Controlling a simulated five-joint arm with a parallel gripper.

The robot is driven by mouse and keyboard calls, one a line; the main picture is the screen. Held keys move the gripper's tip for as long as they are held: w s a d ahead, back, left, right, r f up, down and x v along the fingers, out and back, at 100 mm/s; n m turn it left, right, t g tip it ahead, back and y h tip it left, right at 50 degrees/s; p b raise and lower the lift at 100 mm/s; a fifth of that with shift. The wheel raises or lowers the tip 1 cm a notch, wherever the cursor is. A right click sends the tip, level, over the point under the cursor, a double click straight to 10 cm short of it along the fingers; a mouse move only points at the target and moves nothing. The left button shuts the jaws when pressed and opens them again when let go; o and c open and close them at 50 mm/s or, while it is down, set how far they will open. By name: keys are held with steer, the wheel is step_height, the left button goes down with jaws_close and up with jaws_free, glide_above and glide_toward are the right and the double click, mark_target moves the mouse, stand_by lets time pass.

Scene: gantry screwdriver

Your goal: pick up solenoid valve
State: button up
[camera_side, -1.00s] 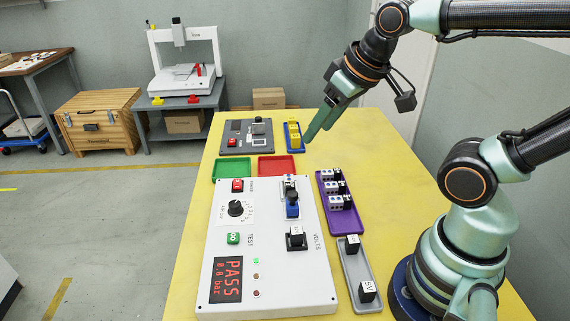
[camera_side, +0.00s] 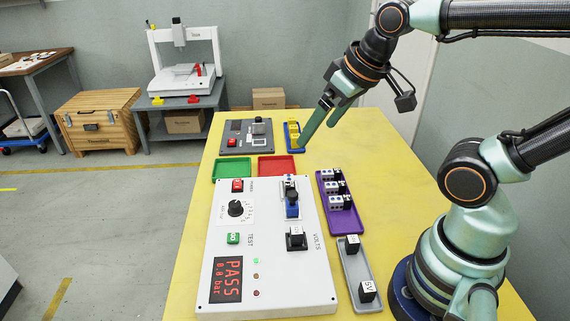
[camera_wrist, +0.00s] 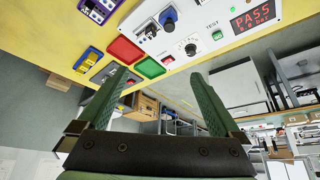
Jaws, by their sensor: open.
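Several valves, white blocks with black parts, stand in the purple tray (camera_side: 327,187) right of the white test panel; one valve is marked here (camera_side: 335,202). Another white piece (camera_side: 289,182) sits in the panel's upper right, behind a blue part (camera_side: 292,204); I cannot tell its details. The panel's display (camera_side: 227,280) reads PASS. The purple tray also shows at the top left of the wrist view (camera_wrist: 88,20). My gripper (camera_side: 316,133) is open and empty, in the air above the table's far part, beyond the panel and purple tray. Its spread fingers show in the wrist view (camera_wrist: 158,76).
A green tray (camera_side: 231,178) and a red tray (camera_side: 276,177) lie beyond the panel. A blue tray with yellow pieces (camera_side: 293,147) and a grey box (camera_side: 245,146) stand at the far end. A grey tray (camera_side: 349,264) holds black blocks.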

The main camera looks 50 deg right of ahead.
steer(key=m+g, duration=0.6)
steer(key=m, duration=2.1)
glide_above(289, 181)
step_height(289, 181, down, 14)
steer(key=shift+a+f, duration=0.15)
steer(key=shift+f, duration=0.05)
steer(key=shift+d+f, duration=0.15)
steer(key=shift+f, duration=1.2)
steer(key=shift+d+f, duration=0.1)
steer(key=shift+f, duration=1.2)
steer(key=c, duration=1.5)
steer(key=shift+o, duration=0.2)
steer(key=shift+r, duration=0.15)
